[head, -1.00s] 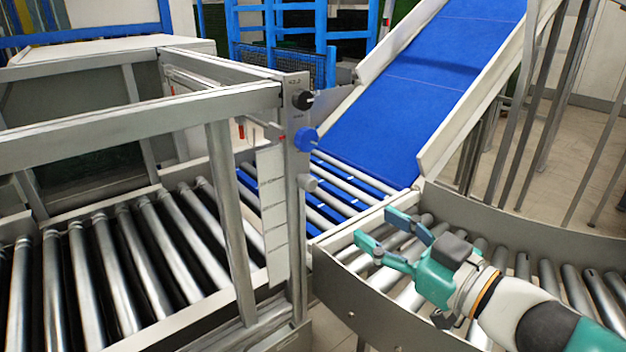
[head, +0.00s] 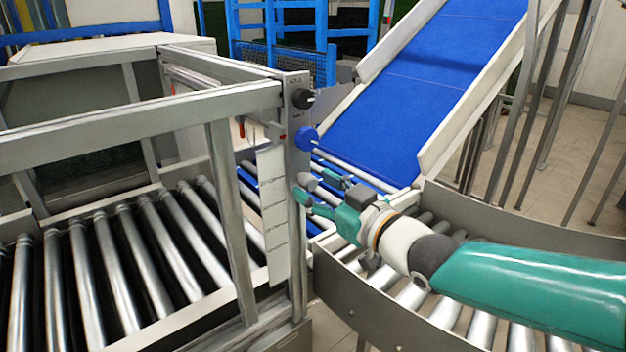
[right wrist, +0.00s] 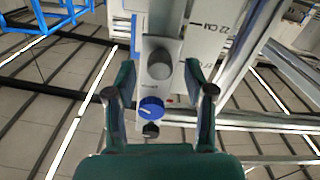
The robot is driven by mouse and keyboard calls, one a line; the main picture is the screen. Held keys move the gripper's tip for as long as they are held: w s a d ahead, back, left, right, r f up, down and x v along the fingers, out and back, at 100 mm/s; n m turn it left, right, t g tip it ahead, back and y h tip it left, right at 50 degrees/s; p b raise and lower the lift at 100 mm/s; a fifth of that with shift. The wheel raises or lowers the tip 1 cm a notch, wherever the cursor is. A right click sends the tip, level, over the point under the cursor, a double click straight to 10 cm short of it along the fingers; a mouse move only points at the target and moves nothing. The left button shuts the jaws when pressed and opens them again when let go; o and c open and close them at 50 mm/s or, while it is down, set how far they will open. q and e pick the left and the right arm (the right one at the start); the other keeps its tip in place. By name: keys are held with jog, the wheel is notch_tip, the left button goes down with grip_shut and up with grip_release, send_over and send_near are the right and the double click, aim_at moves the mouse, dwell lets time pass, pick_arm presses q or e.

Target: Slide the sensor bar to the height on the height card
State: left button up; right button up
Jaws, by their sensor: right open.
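My right gripper (head: 312,188) is open at the grey post (head: 298,140) of the frame. In the right wrist view its fingers (right wrist: 161,78) stand either side of a grey knob (right wrist: 159,65), with gaps visible. A blue knob (right wrist: 151,108) and a black knob (right wrist: 151,130) sit in line with it; in the head view the blue knob (head: 306,138) is above my fingers. A white strip (head: 272,200) with marks hangs beside the post. The sensor bar cannot be clearly told apart from the rails. My left gripper is out of view.
A roller conveyor (head: 120,250) runs inside the metal frame (head: 140,112) on the left. A blue belt ramp (head: 430,75) rises behind. A curved roller track with a grey side wall (head: 480,215) lies under my right arm.

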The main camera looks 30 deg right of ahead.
jog(key=shift+w+a, duration=0.1)
jog(key=shift+w, duration=1.3)
jog(key=shift+c, duration=0.2)
grip_shut()
